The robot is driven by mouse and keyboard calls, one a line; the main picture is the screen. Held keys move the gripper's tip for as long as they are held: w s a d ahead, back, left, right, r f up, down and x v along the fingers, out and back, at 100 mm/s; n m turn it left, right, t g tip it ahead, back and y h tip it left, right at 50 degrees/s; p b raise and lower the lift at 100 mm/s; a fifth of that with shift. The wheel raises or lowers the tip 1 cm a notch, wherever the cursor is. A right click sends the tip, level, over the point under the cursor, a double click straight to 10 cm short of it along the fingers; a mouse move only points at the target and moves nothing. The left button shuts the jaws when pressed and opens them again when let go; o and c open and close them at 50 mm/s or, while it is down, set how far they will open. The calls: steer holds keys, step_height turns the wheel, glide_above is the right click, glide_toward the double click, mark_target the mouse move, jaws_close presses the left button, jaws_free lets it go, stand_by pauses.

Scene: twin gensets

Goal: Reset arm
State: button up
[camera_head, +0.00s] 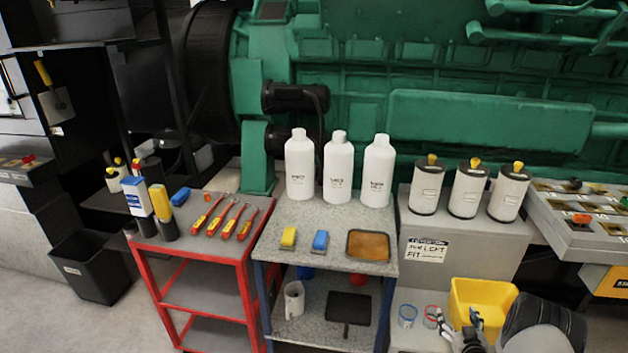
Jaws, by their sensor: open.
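My gripper (458,322) shows at the bottom right edge, partly cut off by the frame. Its fingers are apart and I see nothing held between them. My dark wrist and arm link are to its right. The gripper appears in front of the yellow bin (484,295) and the lower shelf; whether it touches either cannot be told. The rest of my arm is out of view.
White bottles (338,168) and small blocks (289,237) stand on the grey cart (340,228). A red cart (250,275) holds screwdriver-like tools. Filter canisters (469,188) stand on a grey cabinet (420,220). A green engine (450,118) fills the back.

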steer(key=w+a+r+g, duration=0.1)
steer(key=a+r, duration=0.2)
steer(key=r, duration=0.5)
steer(key=w+a+r+g, duration=0.1)
steer(key=a+r+g, duration=0.15)
steer(key=r, duration=0.65)
steer(key=w+a+r, duration=0.1)
steer(key=a+r, duration=0.2)
steer(key=r, duration=0.5)
steer(key=s+a+r+g, duration=0.3)
steer(key=s+a+r, duration=0.7)
steer(key=s+r, duration=0.15)
steer(key=s+a+r+g+y, duration=0.1)
steer(key=s+a, duration=0.3)
steer(key=s, duration=0.5)
steer(key=s+a+r+g+y, duration=0.1)
steer(key=s+a, duration=0.4)
steer(key=s, duration=0.5)
steer(key=s+a+g, duration=0.1)
steer(key=s+a, duration=0.4)
steer(key=s, duration=0.4)
steer(key=shift+s+r+y, duration=0.2)
steer(key=shift+r+y, duration=0.2)
steer(key=shift+c, duration=0.4)
